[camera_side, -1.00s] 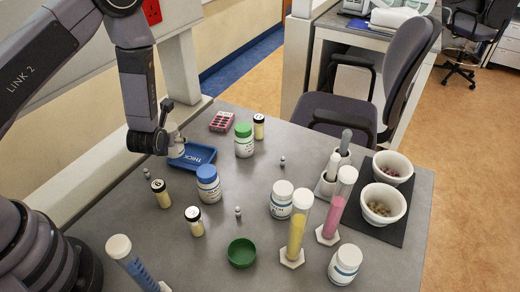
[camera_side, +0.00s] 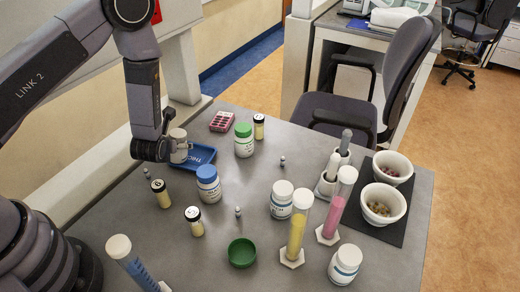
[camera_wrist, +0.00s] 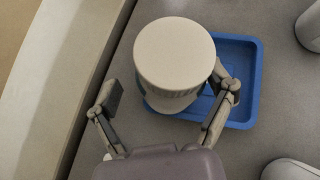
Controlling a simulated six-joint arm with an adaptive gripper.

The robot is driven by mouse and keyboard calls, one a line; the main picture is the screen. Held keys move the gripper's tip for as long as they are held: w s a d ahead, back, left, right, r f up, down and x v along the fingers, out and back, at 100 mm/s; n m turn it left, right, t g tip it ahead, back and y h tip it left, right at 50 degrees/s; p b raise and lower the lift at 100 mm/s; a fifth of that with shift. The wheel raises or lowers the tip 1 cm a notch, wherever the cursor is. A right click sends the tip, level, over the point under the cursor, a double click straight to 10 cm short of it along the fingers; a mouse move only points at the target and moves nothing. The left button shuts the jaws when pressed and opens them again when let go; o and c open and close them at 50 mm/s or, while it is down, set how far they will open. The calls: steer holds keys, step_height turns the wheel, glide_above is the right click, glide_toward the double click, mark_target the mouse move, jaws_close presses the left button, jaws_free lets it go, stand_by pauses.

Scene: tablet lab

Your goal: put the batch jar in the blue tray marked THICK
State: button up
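The batch jar (camera_side: 178,147), white-lidded with a pale body, is at the left side of the blue tray (camera_side: 203,157) marked THICK. In the wrist view the jar (camera_wrist: 175,55) looks upright over the left part of the tray (camera_wrist: 252,85), and blue shows around its lower edge. Its base and label are mostly hidden. My gripper (camera_side: 168,148) is low around the jar. In the wrist view my gripper (camera_wrist: 168,92) is open: the left finger stands clear of the jar, and the right finger is close beside it, contact unclear.
A blue-lidded jar (camera_side: 208,184) stands just in front of the tray, and a green-lidded jar (camera_side: 244,140) to its right. A red rack (camera_side: 222,121) lies behind. Small vials, tall cylinders and a green dish (camera_side: 242,253) stand farther forward and right.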

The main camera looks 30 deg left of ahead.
steer(key=shift+r, duration=0.25)
steer(key=v, duration=1.2)
steer(key=s+d+r+n+g+h, duration=0.1)
steer(key=d+r+n+h, duration=0.15)
steer(key=r+n, duration=0.6)
steer(key=s+d+r+n+h, duration=0.1)
steer(key=r+n+h, duration=0.3)
steer(key=r+n, duration=0.45)
steer(key=s+a+r+n, duration=0.3)
steer(key=s+r+n, duration=0.3)
steer(key=s, duration=0.2)
steer(key=s+a+r+n+g+y, duration=0.1)
steer(key=s+a+r+n, duration=0.2)
steer(key=s, duration=0.6)
step_height(320, 180, up, 3)
steer(key=n, duration=0.3)
steer(key=shift+a+n+g, duration=0.3)
steer(key=shift+n, duration=0.1)
